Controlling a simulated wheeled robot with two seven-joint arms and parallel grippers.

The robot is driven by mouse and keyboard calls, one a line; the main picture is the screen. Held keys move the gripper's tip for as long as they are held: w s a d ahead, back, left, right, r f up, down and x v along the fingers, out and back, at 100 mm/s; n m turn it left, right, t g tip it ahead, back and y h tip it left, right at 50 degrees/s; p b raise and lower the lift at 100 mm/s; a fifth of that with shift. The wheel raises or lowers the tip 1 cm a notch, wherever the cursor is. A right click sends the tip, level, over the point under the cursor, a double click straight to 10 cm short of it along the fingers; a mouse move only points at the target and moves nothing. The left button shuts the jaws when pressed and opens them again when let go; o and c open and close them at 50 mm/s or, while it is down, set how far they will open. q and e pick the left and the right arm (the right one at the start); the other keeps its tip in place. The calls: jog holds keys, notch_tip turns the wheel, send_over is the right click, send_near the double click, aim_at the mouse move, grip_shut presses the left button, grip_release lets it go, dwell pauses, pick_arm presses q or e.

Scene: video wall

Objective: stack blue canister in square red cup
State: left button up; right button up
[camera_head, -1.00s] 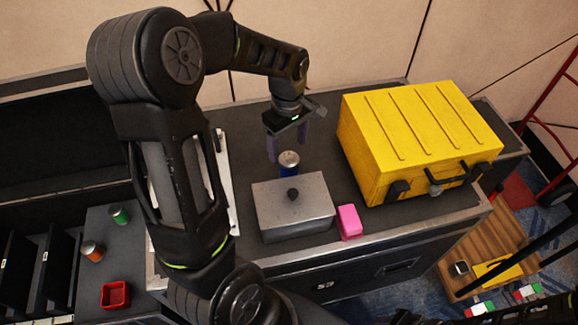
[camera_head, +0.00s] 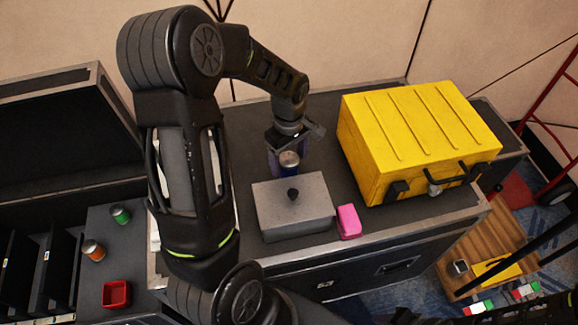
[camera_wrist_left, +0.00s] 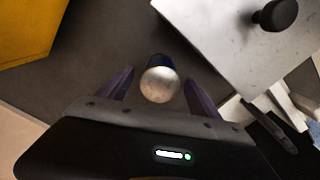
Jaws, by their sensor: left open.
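The blue canister (camera_head: 289,162) with a silver top stands upright on the dark case top, just behind a grey metal box. It also shows in the left wrist view (camera_wrist_left: 160,82). My left gripper (camera_head: 287,158) is open, and its two purple fingers are on either side of the canister. In the left wrist view, gaps show between the canister and both fingers (camera_wrist_left: 160,88). The square red cup (camera_head: 116,294) stands at the lower left on a lower dark surface, and looks empty. My right gripper is not in view.
The grey metal box (camera_head: 305,212) with a black knob stands close in front of the canister. A pink block (camera_head: 348,222) lies beside it. A large yellow case (camera_head: 415,140) stands to the right. A green can (camera_head: 121,214) and an orange can (camera_head: 94,250) stand near the cup.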

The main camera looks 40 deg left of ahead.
pick_arm(q)
grip_shut()
dwell(0.8)
notch_tip(320, 180, up, 10)
jog(key=shift+r, duration=0.1)
dwell(0.5)
dwell(0.4)
